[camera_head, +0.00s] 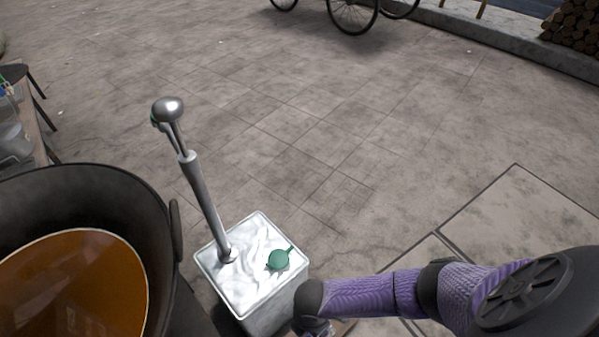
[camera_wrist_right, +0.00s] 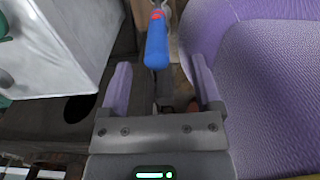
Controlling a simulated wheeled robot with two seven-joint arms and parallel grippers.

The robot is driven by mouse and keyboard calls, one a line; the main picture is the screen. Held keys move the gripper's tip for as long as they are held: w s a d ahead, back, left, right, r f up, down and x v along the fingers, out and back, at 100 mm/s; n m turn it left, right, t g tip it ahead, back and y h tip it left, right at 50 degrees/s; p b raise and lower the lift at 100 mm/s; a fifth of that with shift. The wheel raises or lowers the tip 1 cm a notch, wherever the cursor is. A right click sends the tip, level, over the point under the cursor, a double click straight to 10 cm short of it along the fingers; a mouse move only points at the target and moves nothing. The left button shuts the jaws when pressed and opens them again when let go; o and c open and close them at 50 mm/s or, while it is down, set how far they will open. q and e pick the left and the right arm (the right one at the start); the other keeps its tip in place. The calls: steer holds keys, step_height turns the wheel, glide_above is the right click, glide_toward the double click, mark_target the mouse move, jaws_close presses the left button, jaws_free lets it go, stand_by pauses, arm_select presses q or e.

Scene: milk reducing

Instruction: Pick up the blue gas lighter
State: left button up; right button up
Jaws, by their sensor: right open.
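The blue gas lighter (camera_wrist_right: 156,47) shows in the right wrist view, upright in the picture with a red part near its top end. My right gripper (camera_wrist_right: 160,85) is open, with its two purple fingers on either side below the lighter's lower end. The lighter lies just ahead of the gap between the fingertips; I cannot tell whether it touches anything there. In the head view my right arm comes in from the right, and its gripper end (camera_head: 318,325) is mostly cut off at the bottom edge. The lighter is hidden in the head view. My left gripper is not in view.
A silver metal box (camera_head: 250,262) with a green cap (camera_head: 277,260) and a tall metal pump (camera_head: 203,195) stands beside my right arm. It is close on the left in the wrist view (camera_wrist_right: 62,45). A large dark pot (camera_head: 163,215) holding orange liquid is at left.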

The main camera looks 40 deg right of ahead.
steer(key=f+b, duration=0.1)
steer(key=f, duration=0.1)
steer(key=f+b, duration=0.4)
steer(key=f, duration=0.1)
steer(key=shift+a+f, duration=0.1)
steer(key=shift+a, duration=0.25)
steer(key=shift+w+f, duration=0.1)
steer(key=shift+w, duration=0.05)
steer(key=shift+r, duration=0.25)
steer(key=shift+c, duration=0.3)
steer(key=c, duration=0.9)
jaws_close()
arm_select(q)
steer(key=shift+g, duration=0.3)
steer(key=x, duration=0.5)
steer(key=shift+s+a, duration=0.1)
steer(key=shift+s, duration=0.1)
